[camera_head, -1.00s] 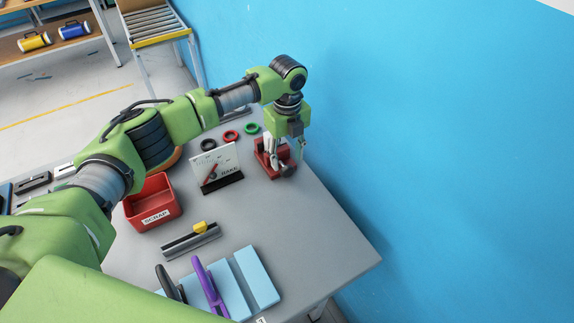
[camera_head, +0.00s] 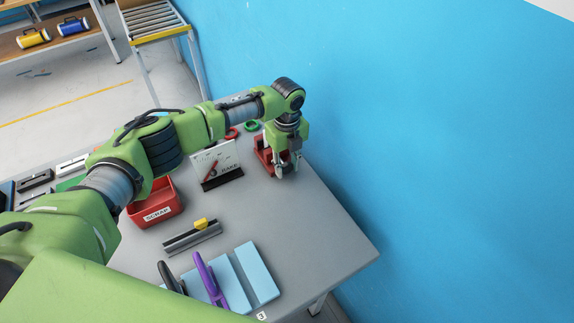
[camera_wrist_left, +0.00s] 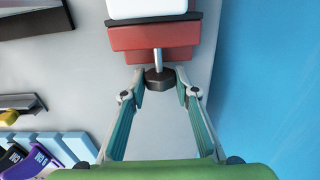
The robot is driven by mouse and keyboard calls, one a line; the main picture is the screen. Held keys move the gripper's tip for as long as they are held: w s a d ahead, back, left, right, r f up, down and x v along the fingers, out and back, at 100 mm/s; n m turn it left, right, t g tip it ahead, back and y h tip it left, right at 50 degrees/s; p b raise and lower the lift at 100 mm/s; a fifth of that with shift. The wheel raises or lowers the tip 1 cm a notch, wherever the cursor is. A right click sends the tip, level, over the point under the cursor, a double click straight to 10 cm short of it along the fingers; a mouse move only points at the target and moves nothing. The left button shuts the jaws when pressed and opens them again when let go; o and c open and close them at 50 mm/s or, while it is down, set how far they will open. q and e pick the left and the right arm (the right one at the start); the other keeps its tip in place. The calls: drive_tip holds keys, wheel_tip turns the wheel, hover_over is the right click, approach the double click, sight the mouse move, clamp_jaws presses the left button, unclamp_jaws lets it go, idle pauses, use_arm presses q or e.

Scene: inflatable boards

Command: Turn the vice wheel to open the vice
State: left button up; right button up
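The red vice (camera_head: 263,152) stands on the grey table near its edge by the blue wall. In the left wrist view the vice's red body (camera_wrist_left: 155,40) is at the top, with a white piece (camera_wrist_left: 148,8) beyond a dark band. A metal screw runs toward me to the dark vice wheel (camera_wrist_left: 160,78). My left gripper (camera_head: 286,171) points down at the vice's near end. In the left wrist view its fingertips (camera_wrist_left: 160,84) are open, one on each side of the wheel, with small gaps. The wheel is mostly hidden in the head view.
A display card (camera_head: 214,160) and a red scrap bin (camera_head: 155,210) stand left of the vice. A rail with a yellow piece (camera_head: 192,237) and light blue boards (camera_head: 257,273) lie nearer. Red and green rings (camera_head: 250,126) lie behind. The table right of the rail is clear.

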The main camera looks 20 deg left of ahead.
use_arm(q)
drive_tip(key=shift+s+a+r+t+h+p, duration=0.1)
drive_tip(key=shift+s+a+t+h+p, duration=0.1)
drive_tip(key=shift+t+h+p, duration=0.5)
drive_tip(key=shift+t+h, duration=0.3)
drive_tip(key=shift+h, duration=0.1)
drive_tip(key=shift+s+a+f+t+h+b, duration=0.1)
drive_tip(key=shift+f+t+h+b, duration=0.25)
drive_tip(key=shift+t+h, duration=0.4)
drive_tip(key=shift+r+t+h+b, duration=0.1)
drive_tip(key=shift+t+h+b, duration=0.6)
drive_tip(key=shift+b, duration=0.2)
